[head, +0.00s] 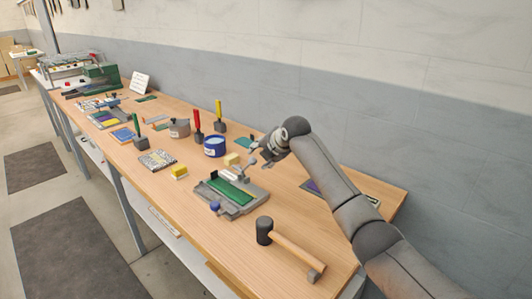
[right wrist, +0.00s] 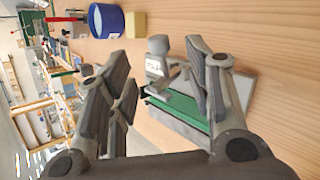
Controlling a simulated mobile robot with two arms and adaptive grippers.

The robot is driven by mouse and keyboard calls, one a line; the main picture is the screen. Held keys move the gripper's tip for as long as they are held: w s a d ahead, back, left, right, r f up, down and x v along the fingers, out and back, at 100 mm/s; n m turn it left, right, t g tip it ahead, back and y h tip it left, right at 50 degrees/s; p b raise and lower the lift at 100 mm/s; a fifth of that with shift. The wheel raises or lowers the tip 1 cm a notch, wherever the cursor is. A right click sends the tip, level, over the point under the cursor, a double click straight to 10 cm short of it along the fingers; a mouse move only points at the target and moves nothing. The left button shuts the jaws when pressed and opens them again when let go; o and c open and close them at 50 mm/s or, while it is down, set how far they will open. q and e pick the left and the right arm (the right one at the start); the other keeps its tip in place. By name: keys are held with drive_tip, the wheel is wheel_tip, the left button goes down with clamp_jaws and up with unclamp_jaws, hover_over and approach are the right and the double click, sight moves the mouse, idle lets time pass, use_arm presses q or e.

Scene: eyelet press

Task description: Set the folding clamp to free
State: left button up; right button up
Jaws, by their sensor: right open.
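The folding clamp is probably the grey fixture (head: 258,192) with a long green strip (head: 230,191) on the wooden bench, also in the right wrist view (right wrist: 185,128). A small grey upright part with a rounded head (right wrist: 158,45) stands at its far end. My right gripper (head: 256,158) is open and empty above that end. In the right wrist view its fingers (right wrist: 158,62) lie on either side of the upright part; I see no contact. The clamp's exact setting cannot be told. My left gripper is not in view.
A black mallet (head: 264,231) lies in front of the fixture. A blue tin (head: 214,147), yellow blocks (head: 179,172) and red- and yellow-handled tools (head: 219,112) stand behind and left. A grey wall (head: 400,130) runs behind the bench.

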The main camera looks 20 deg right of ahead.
drive_tip(key=shift+v, duration=1.35)
